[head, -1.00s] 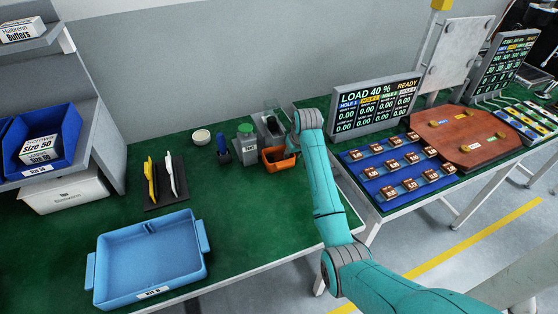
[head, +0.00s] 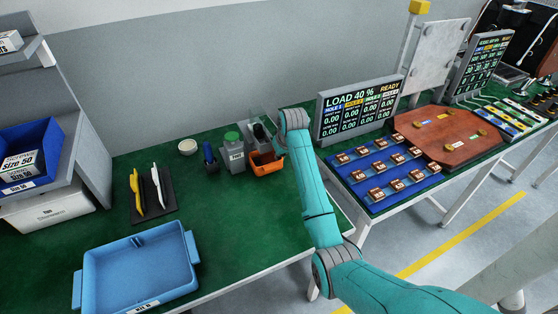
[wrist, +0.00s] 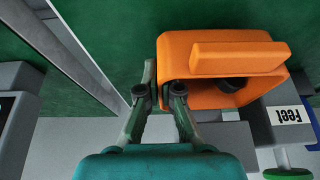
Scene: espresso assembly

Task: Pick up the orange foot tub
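The orange foot tub (head: 268,168) stands at the back of the green table in the head view, next to the table's right end. In the wrist view the tub (wrist: 222,45) fills the upper right, with dark pieces partly visible inside. My gripper (wrist: 165,82) has one finger outside the tub's near side wall and the other inside its opening. The fingers are close together with the wall between them and seem to pinch it. In the head view my arm hides the fingertips. I see no clear gap under the tub.
A grey block with a green top (head: 233,153) and a grey bin (head: 258,133) stand close by the tub. A blue tray (head: 137,268) lies front left, beside a dark mat (head: 154,203) with yellow and white tools. A display (head: 361,107) stands to the right.

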